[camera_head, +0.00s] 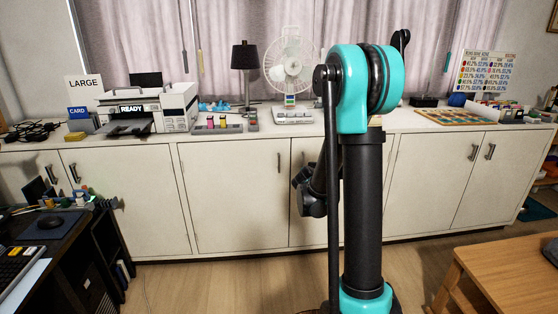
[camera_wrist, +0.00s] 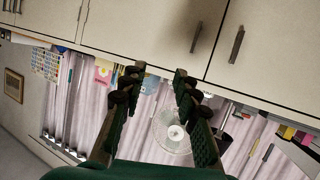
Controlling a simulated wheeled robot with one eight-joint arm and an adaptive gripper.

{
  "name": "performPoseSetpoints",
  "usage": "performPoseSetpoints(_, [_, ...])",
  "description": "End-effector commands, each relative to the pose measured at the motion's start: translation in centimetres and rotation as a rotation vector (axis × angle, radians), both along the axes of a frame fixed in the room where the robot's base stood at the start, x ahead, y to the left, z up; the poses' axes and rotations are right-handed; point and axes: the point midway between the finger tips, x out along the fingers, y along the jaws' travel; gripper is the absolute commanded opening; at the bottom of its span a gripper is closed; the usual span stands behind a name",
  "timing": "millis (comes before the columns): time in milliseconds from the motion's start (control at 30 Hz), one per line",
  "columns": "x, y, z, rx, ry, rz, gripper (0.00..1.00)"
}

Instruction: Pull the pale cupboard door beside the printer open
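A row of pale cupboard doors runs under the counter, all closed. In the head view the printer (camera_head: 150,108) stands above the seam between two of them. One pale door (camera_head: 235,195), below and right of the printer, has a dark upright handle (camera_head: 278,162) near its right edge. The door left of it (camera_head: 125,200) has a handle (camera_head: 75,173) at its left edge. The upside-down wrist view shows two handles (camera_wrist: 237,45) (camera_wrist: 196,37) flanking a seam. My gripper (camera_wrist: 158,74) is open and empty, apart from both handles. In the head view my arm hides it.
A dark desk (camera_head: 60,250) stands at the front left, before the left doors. A wooden table (camera_head: 500,270) is at the front right. A fan (camera_head: 290,65), a lamp (camera_head: 245,65) and small items stand on the counter. The floor (camera_head: 210,285) before the middle doors is clear.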

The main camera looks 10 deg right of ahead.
Motion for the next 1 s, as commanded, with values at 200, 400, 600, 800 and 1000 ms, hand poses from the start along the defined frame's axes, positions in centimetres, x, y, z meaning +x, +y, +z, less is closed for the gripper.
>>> performPoseSetpoints(200, [7.9,2.9,-1.3,-0.02,-0.187,0.098,0.31])
performPoseSetpoints(400, [13.0,6.8,-4.6,-0.017,-0.304,0.231,0.31])
performPoseSetpoints(600, [15.6,10.2,-8.4,-0.003,-0.352,0.346,0.31])
performPoseSetpoints(800, [16.4,11.7,-10.3,0.005,-0.362,0.396,0.31])
performPoseSetpoints(1000, [18.2,11.8,-10.5,0.007,-0.362,0.4,0.31])
